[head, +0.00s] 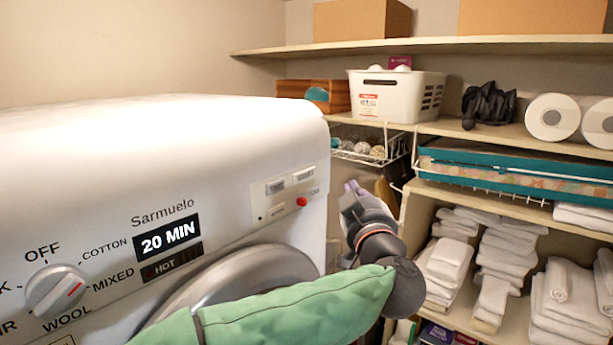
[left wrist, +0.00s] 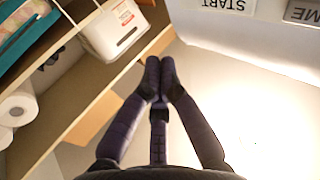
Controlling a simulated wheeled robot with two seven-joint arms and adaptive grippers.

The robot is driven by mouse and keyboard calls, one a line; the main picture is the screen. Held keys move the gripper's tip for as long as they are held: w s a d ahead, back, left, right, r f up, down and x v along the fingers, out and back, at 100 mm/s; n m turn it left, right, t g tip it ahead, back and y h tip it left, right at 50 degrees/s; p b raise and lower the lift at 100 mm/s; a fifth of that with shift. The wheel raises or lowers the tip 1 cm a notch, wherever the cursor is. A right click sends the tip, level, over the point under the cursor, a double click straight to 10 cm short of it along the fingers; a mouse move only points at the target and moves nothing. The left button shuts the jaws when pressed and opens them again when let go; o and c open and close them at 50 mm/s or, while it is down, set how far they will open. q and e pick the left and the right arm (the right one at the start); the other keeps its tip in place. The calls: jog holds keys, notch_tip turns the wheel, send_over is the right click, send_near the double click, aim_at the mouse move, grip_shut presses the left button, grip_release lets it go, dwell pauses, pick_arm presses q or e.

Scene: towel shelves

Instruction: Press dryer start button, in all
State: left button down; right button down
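The white dryer (head: 120,150) fills the left of the head view. Its front panel has a knob (head: 56,290), a display reading 20 MIN (head: 167,239), small buttons and a red round spot (head: 302,201) near the right edge. In the left wrist view, upside-down START lettering (left wrist: 226,5) shows on the dryer face at the top. My left gripper (head: 352,187) is to the right of the panel's end, apart from it. In the left wrist view, its fingertips (left wrist: 160,64) are together with nothing between them. My right gripper is not in view.
Shelves stand behind and right, with a white basket (head: 395,95), paper rolls (head: 553,117), a teal tray (head: 520,178) and folded white towels (head: 505,255). A wire rack (head: 370,150) hangs behind my left gripper. My green-sleeved arm crosses before the dryer door (head: 225,280).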

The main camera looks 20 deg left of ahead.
aim_at(312, 171)
pick_arm(q)
jog(key=w+a, duration=0.1)
jog(key=a, duration=0.1)
jog(key=w+a+b, duration=0.1)
jog(key=a, duration=0.2)
jog(key=w+a, duration=0.1)
jog(key=a, duration=0.2)
jog(key=shift+w, duration=0.1)
dwell(0.3)
jog(key=shift+a, duration=0.1)
dwell(1.0)
jog(key=shift+a, duration=0.25)
jog(key=shift+w+a, duration=0.1)
